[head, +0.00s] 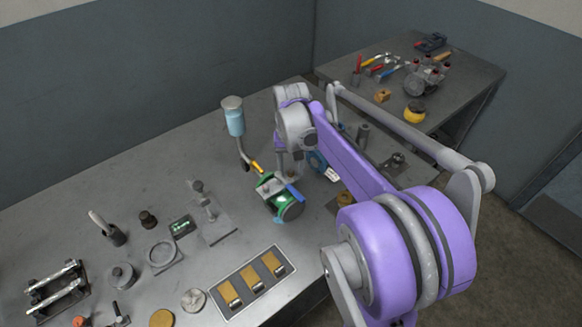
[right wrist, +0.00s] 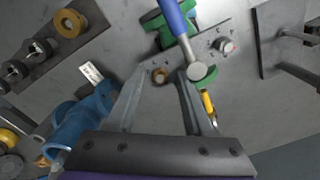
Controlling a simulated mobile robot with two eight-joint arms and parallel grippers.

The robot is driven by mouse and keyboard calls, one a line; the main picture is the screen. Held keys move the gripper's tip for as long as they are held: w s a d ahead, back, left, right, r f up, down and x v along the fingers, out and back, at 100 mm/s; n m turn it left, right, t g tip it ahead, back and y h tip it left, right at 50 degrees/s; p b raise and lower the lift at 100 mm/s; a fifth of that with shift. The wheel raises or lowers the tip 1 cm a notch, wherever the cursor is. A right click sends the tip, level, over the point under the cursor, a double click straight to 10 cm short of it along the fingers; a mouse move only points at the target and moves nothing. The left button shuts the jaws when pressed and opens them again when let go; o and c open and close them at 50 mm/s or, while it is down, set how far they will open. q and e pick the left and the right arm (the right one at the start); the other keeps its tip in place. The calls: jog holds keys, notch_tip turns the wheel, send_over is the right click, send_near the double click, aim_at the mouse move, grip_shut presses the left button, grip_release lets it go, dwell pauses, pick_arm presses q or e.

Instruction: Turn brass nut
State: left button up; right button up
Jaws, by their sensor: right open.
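A small brass nut (right wrist: 160,75) shows in the right wrist view, on a grey metal strip (right wrist: 205,45). My right gripper (right wrist: 161,73) is open, with one finger on each side of the nut in that view. I cannot tell whether the fingers touch it or are still above it. In the head view my right gripper (head: 290,173) is over the far side of the green fixture (head: 278,209), and the nut cannot be made out there. My left gripper is not in view.
A blue-handled tool (right wrist: 175,17) with a round grey end lies close to the right finger. A yellow piece (right wrist: 208,103) lies nearby, and a blue tool (right wrist: 84,125) is at left. A tray of brass blocks (head: 253,284) is in front; the back left bench is bare.

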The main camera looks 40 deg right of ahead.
aim_at(291, 172)
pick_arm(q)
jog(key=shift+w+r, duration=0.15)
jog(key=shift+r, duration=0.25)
pick_arm(e)
notch_tip(291, 172, up, 11)
jog(key=shift+f, duration=0.1)
dwell(0.4)
